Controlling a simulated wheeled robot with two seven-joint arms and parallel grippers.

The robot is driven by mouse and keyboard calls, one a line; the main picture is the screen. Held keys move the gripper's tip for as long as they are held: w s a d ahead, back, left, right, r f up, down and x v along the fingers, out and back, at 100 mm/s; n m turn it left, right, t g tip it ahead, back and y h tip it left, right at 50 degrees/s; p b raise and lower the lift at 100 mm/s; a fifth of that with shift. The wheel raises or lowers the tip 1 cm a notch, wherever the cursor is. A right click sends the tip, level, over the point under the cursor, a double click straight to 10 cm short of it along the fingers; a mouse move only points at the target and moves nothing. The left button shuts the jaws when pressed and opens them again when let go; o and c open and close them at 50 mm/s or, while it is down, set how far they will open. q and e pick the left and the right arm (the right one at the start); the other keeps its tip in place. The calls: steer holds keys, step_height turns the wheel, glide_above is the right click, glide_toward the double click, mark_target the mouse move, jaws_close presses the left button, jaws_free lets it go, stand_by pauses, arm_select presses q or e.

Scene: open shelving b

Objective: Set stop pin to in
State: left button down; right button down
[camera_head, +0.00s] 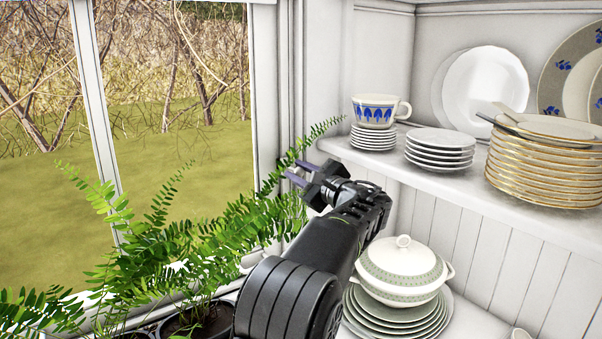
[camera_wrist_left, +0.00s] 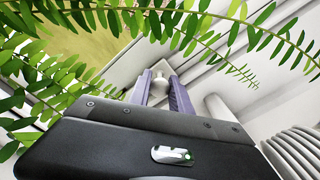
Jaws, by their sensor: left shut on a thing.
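My left gripper (camera_head: 294,171) reaches over the plants to the white window frame beside the shelf's left end. In the left wrist view its two purple-grey fingers (camera_wrist_left: 159,82) point at the frame. A small pale knob, which looks like the stop pin (camera_wrist_left: 160,80), shows between the fingertips, and the gripper is shut on it. I cannot tell how deep the pin sits. My right gripper is not in view.
Fern plants (camera_head: 185,245) in dark pots fill the sill and brush around my left arm. A shelf (camera_head: 452,188) at the right holds a blue-patterned cup (camera_head: 375,111) and stacked plates (camera_head: 545,170). Below stands a lidded tureen (camera_head: 404,265) on plates.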

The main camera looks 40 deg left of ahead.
arm_select(q)
steer(key=c, duration=1.2)
jaws_free()
steer(key=shift+a, duration=0.15)
steer(key=shift+o, duration=0.2)
steer(key=b+v, duration=0.2)
steer(key=v, duration=0.4)
steer(key=shift+d, duration=0.35)
steer(key=shift+s+d+r, duration=0.1)
steer(key=shift+s+d, duration=0.1)
steer(key=shift+d, duration=0.35)
steer(key=shift+r, duration=0.1)
